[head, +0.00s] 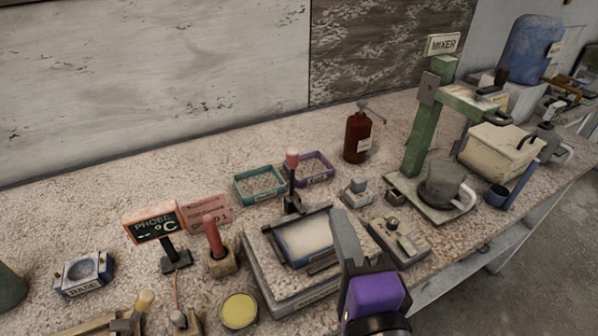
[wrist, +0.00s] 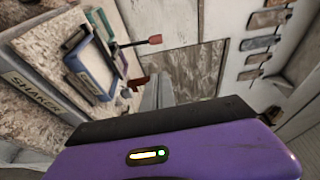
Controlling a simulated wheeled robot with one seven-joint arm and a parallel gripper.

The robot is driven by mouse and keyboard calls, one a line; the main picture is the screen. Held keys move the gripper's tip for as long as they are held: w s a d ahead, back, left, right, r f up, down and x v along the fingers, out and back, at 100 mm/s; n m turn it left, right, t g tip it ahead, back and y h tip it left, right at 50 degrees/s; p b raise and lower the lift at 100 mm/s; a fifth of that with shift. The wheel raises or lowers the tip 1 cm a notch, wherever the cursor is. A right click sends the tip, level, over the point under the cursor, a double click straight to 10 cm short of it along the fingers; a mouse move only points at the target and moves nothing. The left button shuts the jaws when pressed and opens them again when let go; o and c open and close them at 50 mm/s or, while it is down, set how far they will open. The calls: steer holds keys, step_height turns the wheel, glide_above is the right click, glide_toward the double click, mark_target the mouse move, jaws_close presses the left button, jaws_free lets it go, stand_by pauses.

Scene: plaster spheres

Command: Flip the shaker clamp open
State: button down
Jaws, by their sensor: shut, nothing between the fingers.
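The shaker (head: 262,262) is a grey box with a speckled top on the bench, and its SHAKER label shows in the wrist view (wrist: 38,92). A blue-rimmed tray with pale contents (head: 308,238) sits on it; it also shows in the wrist view (wrist: 95,68). The clamp lever (head: 291,185) stands upright at the tray's back edge, with a pinkish-red knob (head: 291,157); the knob also shows in the wrist view (wrist: 154,39). My gripper (head: 342,218) is shut and empty, in front of the tray's right side in the head view, apart from the lever.
Teal (head: 259,184) and purple (head: 311,168) trays lie behind the shaker. A dark red bottle (head: 357,140) stands behind right. A small control box (head: 399,241) and the green mixer stand (head: 422,125) are right. A red-handled tool (head: 213,238) and temperature sign (head: 153,223) stand left.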

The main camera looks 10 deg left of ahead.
steer(key=shift+w, duration=0.15)
steer(key=a+p+x, duration=0.1)
steer(key=a+x, duration=0.1)
steer(key=x, duration=1)
steer(key=shift+a, duration=0.4)
steer(key=shift+p, duration=0.35)
